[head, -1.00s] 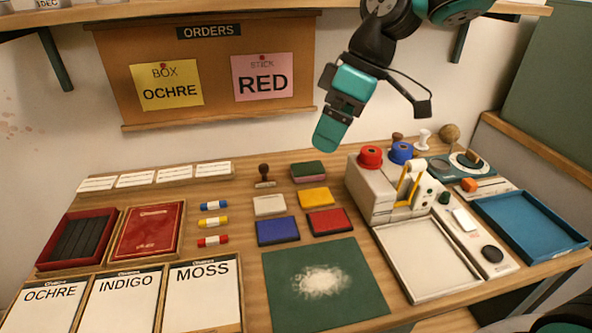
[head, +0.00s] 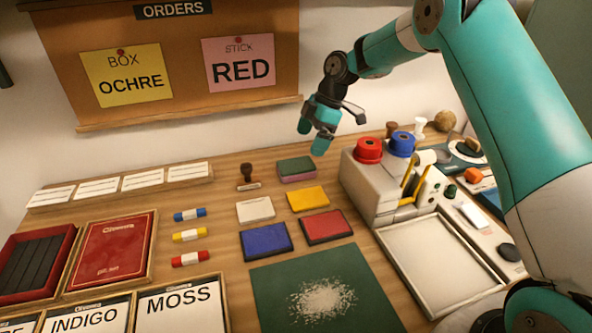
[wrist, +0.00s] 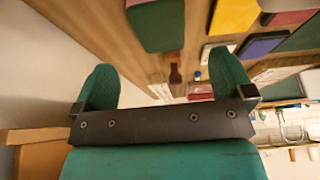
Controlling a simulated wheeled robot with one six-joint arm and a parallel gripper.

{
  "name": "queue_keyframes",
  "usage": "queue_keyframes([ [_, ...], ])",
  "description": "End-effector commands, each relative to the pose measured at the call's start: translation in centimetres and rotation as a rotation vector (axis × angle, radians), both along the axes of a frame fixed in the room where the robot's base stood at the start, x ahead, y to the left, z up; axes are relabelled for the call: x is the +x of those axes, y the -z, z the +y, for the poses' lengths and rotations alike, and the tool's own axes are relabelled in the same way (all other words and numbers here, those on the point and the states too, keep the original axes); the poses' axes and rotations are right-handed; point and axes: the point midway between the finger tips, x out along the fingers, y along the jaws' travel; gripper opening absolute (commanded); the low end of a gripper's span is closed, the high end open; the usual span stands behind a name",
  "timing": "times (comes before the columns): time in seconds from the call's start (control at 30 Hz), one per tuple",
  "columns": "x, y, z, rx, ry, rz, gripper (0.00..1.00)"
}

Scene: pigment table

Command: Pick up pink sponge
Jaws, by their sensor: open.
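The pink sponge (head: 297,176) lies on the table behind the yellow pad, with a dark green top layer and a pink lower layer. My gripper (head: 313,136) is open and empty, above and slightly right of the sponge in the head view. In the wrist view the two green fingers (wrist: 164,66) are spread wide with nothing between them.
A dark stamp (head: 247,174) stands left of the sponge. White, yellow (head: 308,198), blue and red pads lie in front. A pale machine (head: 378,185) with red and blue knobs stands close on the right. The orders board (head: 190,65) is behind.

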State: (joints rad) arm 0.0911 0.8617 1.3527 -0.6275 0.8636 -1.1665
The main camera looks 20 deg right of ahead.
Motion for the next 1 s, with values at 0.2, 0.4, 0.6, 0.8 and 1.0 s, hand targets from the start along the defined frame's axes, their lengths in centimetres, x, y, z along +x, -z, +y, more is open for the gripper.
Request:
queue_keyframes([
  [0.2,0.0,2.8,1.2,-0.001,0.001,0.001,0.99],
  [0.4,0.0,4.2,1.8,0.000,-0.001,0.002,0.99],
  [0.6,0.0,7.0,3.0,0.000,-0.001,0.002,0.99],
  [0.8,0.1,7.9,3.3,-0.001,0.000,-0.001,0.99],
  [1.0,0.1,7.9,3.3,-0.001,0.000,-0.001,0.85],
])
